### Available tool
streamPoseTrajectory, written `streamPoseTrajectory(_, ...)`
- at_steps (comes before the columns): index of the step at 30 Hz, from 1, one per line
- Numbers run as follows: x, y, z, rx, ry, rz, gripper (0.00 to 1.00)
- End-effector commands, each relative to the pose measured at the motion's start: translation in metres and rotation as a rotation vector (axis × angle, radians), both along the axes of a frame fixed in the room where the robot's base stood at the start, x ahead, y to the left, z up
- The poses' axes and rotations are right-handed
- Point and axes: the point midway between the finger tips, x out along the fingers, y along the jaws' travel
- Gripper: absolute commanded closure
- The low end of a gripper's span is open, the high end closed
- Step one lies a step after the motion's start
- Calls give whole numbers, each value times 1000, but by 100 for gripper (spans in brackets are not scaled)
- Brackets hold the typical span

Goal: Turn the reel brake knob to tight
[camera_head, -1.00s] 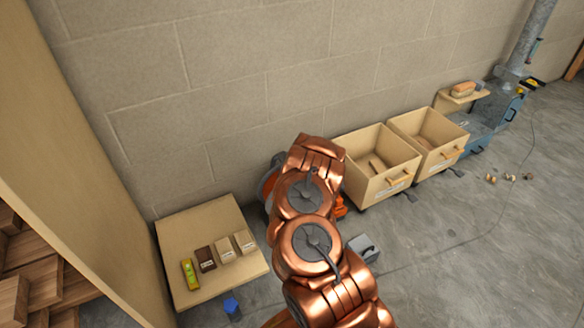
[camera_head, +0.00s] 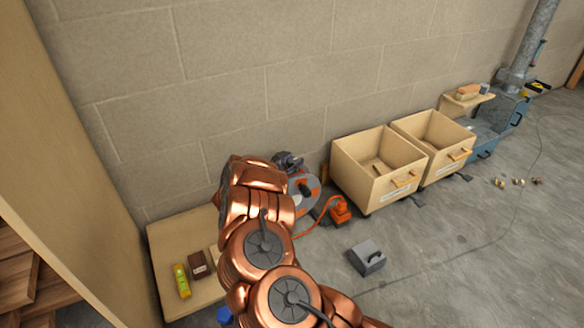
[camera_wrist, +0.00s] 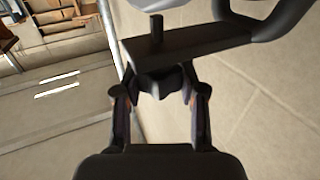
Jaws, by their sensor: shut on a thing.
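The reel (camera_head: 304,190), a grey disc with orange parts, stands by the wall in the head view, partly behind my copper arm. In the wrist view, my gripper (camera_wrist: 160,98) has its two dark fingers closed on a small dark knob (camera_wrist: 160,80). The knob sits under a dark flat bar (camera_wrist: 190,42) with a short upright post. Its marking and its turned position cannot be read. In the head view a dark part (camera_head: 288,160) shows at the top of the reel; I cannot tell whether it is my gripper or part of the reel.
An orange cable runs from the reel to an orange block (camera_head: 340,212) on the floor. A grey box (camera_head: 367,258) lies in front. Two open wooden bins (camera_head: 347,172) stand to the right. A low board (camera_head: 165,238) with small packets is at left.

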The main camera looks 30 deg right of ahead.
Motion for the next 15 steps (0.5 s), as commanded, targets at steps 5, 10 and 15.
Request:
streamPoseTrajectory(5,2,1,0,-5,-5,-59,94)
streamPoseTrajectory(10,1,0,1,-4,-4,-97,94)
streamPoseTrajectory(15,1,-1,2,-4,-3,-115,94)
